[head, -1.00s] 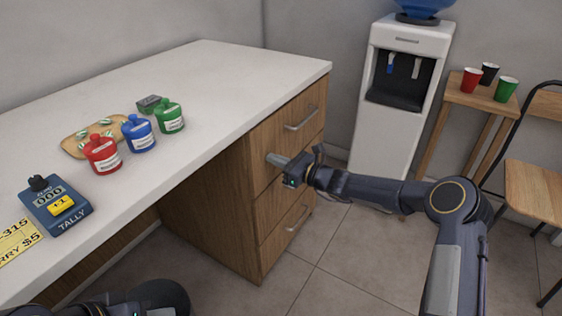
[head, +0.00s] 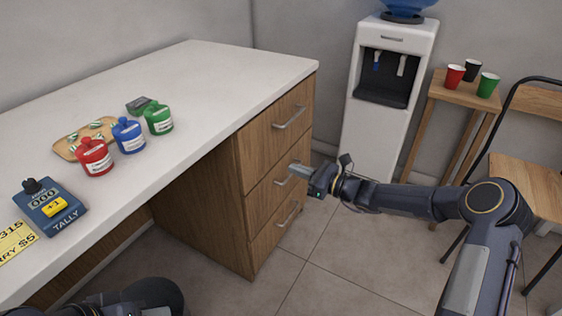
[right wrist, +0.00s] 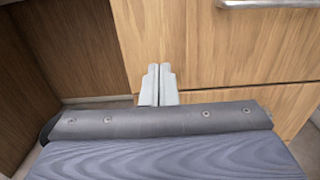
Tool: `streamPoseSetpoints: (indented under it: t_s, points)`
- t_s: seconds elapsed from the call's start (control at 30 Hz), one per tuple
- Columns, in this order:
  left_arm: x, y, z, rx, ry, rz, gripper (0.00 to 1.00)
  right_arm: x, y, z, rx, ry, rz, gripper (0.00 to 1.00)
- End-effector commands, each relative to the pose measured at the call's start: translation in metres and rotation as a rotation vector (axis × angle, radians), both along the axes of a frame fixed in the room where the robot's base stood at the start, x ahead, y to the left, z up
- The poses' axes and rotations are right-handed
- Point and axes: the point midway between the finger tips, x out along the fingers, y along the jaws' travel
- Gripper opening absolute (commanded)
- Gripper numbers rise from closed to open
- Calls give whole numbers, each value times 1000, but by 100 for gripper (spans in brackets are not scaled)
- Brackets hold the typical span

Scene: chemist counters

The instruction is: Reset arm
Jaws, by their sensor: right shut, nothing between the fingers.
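My right gripper (head: 299,170) reaches in from the right, in front of the wooden drawer unit (head: 205,205) under the white counter. In the right wrist view its two fingers (right wrist: 158,82) are pressed together with nothing between them, and drawer fronts (right wrist: 215,60) lie beyond. In the head view its tip overlaps the region near the middle drawer's handle (head: 284,181); whether it touches is not clear. All three drawers look shut. Part of my left arm (head: 135,300) shows at the bottom left, but its gripper is out of view.
On the counter (head: 190,75) stand red (head: 95,157), blue (head: 128,135) and green (head: 158,118) bottles, a wooden board (head: 64,150) and a tally counter (head: 50,205). A water dispenser (head: 375,135), a stool (head: 462,92) with cups and a chair (head: 525,175) stand right.

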Motion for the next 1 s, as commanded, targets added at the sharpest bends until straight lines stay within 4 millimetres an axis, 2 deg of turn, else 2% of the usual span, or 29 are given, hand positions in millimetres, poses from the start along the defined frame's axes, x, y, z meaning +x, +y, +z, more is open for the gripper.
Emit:
streamPoseSetpoints:
  t_s: [0.03,0.2,0.37,0.47,0.57,0.73,0.87,1.0]
  points:
    - [0,0,3,0,0,0,36,-4,-7,1,0,1,-2,0]
    - [0,0,4,0,0,0,36,-12,-18,0,0,1,0,0]
    - [0,0,4,0,0,0,36,-16,-19,2,-11,-7,8,0]
    - [0,0,4,0,0,0,36,-29,-15,16,-85,-65,49,0]
    - [0,0,4,0,0,0,36,-60,-8,40,-245,-182,138,0]
    - [0,0,4,0,0,0,36,-142,-8,76,-621,-447,339,0]
    - [0,0,4,0,0,0,36,-206,-21,91,-895,-634,479,0]
    - [0,0,4,0,0,0,36,-273,-45,96,-1171,-814,616,0]
